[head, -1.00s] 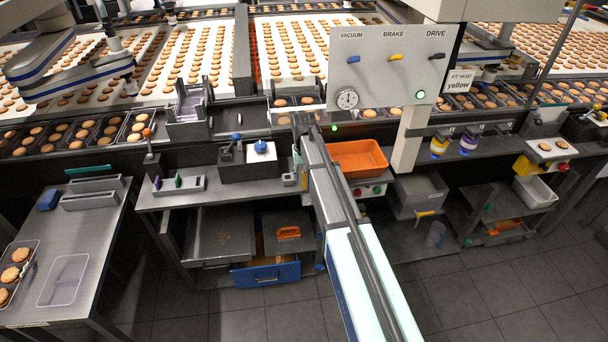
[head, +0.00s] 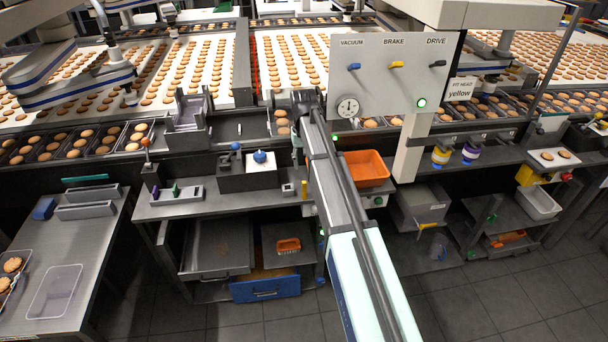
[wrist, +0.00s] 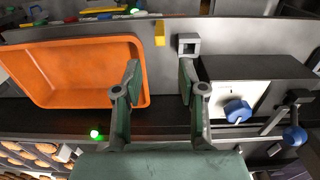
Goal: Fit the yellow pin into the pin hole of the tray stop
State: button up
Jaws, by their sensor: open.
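The yellow pin (wrist: 160,33) shows in the wrist view as a short upright yellow piece at the bench edge. In the head view the yellow piece (head: 305,184) is partly beside my arm. My gripper (wrist: 160,75) is open and empty, and the pin appears between and beyond its fingertips, apart from both. A small grey block with a square top (wrist: 188,43) stands just right of the pin; it also shows in the head view (head: 288,188). I cannot tell whether it is the tray stop, and I see no pin hole clearly.
An orange bin (wrist: 75,98) lies close left of my gripper in the wrist view. On the right are a white plate with a blue knob (wrist: 237,110) and a blue-ball lever (wrist: 295,134). The control panel (head: 390,80) stands right of my arm in the head view.

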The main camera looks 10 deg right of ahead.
jog(key=s+f+g, duration=0.2)
jog(key=s+f, duration=0.9)
jog(key=f, duration=0.4)
jog(key=s+f+g, duration=0.1)
jog(key=s+f, duration=1.1)
jog(key=f, duration=0.4)
jog(key=s+f+g, duration=0.1)
jog(key=s+f, duration=0.3)
jog(key=s, duration=0.3)
jog(key=s+f, duration=0.5)
jog(key=s, duration=0.3)
jog(key=shift+s+g, duration=0.25)
jog(key=shift+g, duration=0.15)
jog(key=shift+o, duration=0.5)
jog(key=s+f+g, duration=0.1)
jog(key=s+f, duration=0.1)
jog(key=s, duration=0.8)
jog(key=s+f+g, duration=0.1)
jog(key=s+f, duration=0.1)
jog(key=s, duration=0.8)
jog(key=shift+f, duration=0.2)
jog(key=shift+w, duration=0.15)
